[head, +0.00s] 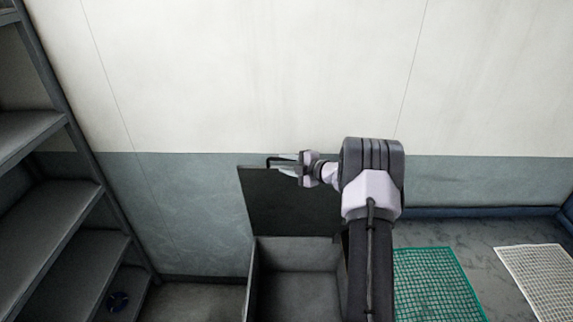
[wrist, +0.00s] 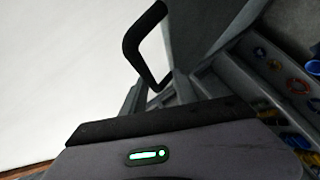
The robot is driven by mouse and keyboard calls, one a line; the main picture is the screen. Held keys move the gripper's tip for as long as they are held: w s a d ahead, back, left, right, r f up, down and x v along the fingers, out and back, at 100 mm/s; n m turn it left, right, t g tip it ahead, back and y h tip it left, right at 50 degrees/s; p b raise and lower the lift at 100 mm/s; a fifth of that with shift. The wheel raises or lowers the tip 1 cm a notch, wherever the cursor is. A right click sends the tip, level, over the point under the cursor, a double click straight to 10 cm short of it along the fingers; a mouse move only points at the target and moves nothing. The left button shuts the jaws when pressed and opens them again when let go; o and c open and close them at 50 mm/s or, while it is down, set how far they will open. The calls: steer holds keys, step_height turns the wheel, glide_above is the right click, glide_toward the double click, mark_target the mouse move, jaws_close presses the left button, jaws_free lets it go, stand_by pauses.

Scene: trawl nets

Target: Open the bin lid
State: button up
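The bin (head: 252,285) stands against the wall, its inside open to view and empty as far as I can see. Its dark lid (head: 290,205) is raised and stands about upright at the back of the bin. A black handle (head: 270,162) sits at the lid's top left edge; the handle (wrist: 133,42) also shows as a loop in the wrist view, beside the grey lid (wrist: 205,25). My gripper (head: 284,164) is at the lid's top edge by the handle, its two pale fingers apart. The fingertips are hidden in the wrist view, and contact with the handle is unclear.
Grey shelves (head: 50,215) stand at the left, with a small dark blue item (head: 118,300) low down. A green net (head: 435,285) and a white net (head: 545,275) lie at the right. The wrist view shows colourful items on shelving (wrist: 265,75). The wall is close behind the lid.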

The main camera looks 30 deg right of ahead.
steer(key=b+v, duration=0.3)
steer(key=v, duration=1.4)
steer(key=shift+s, duration=0.2)
steer(key=shift+d+r, duration=0.1)
steer(key=shift+r, duration=0.05)
